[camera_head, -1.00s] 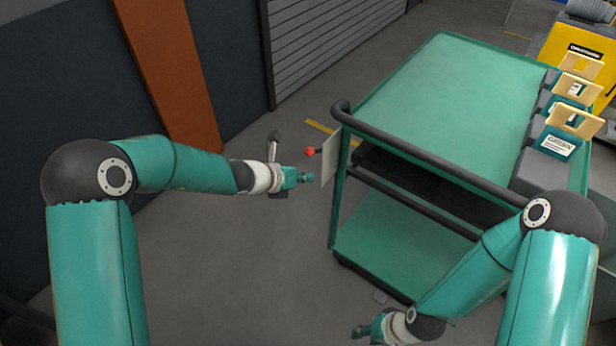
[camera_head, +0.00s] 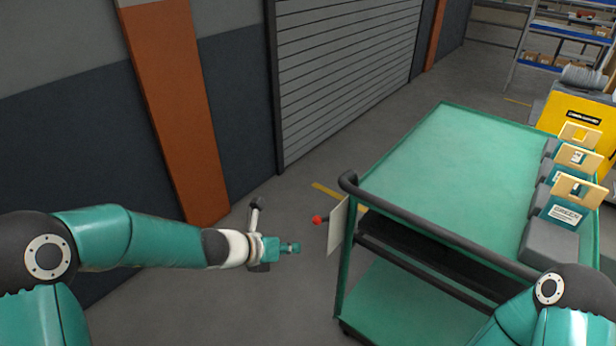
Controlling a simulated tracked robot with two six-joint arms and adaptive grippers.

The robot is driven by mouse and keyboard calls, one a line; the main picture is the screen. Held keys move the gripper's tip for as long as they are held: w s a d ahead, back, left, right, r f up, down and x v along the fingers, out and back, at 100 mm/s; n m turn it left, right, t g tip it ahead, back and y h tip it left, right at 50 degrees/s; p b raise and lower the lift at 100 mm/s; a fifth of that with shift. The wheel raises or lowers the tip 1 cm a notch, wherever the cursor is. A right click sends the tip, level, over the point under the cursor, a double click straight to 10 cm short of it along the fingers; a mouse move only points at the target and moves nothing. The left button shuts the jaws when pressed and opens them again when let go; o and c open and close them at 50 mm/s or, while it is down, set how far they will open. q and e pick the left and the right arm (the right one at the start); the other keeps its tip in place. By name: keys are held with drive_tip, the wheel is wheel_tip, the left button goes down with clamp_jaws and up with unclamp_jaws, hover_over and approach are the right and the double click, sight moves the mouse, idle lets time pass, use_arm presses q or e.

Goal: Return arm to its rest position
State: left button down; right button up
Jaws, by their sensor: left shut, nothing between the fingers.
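My left arm comes in from the left. My left gripper (camera_head: 290,247) is shut and empty, pointing right in the air over the grey floor. It is apart from the green cart (camera_head: 445,160), with a gap between its tip and the red knob at the cart's left side. My right arm shows only in part at the lower right corner, in front of the cart. My right gripper is outside the picture.
The cart has a black handle rail (camera_head: 430,228) and a white plate (camera_head: 338,228) by a red knob (camera_head: 318,220). Several grey holders with cream-topped items line its right side. An orange post (camera_head: 178,110) and roller shutter (camera_head: 345,65) stand behind. Floor left of the cart is clear.

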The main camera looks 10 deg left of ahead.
use_arm(q)
drive_tip(key=s+a+f+m+g+y, duration=0.2)
drive_tip(key=s+f+m+g, duration=0.5)
drive_tip(key=s+f+m, duration=1.7)
drive_tip(key=s+m+y, duration=0.1)
drive_tip(key=s+m, duration=0.2)
drive_tip(key=m, duration=0.5)
drive_tip(key=shift+a, duration=0.25)
drive_tip(key=shift+f, duration=0.1)
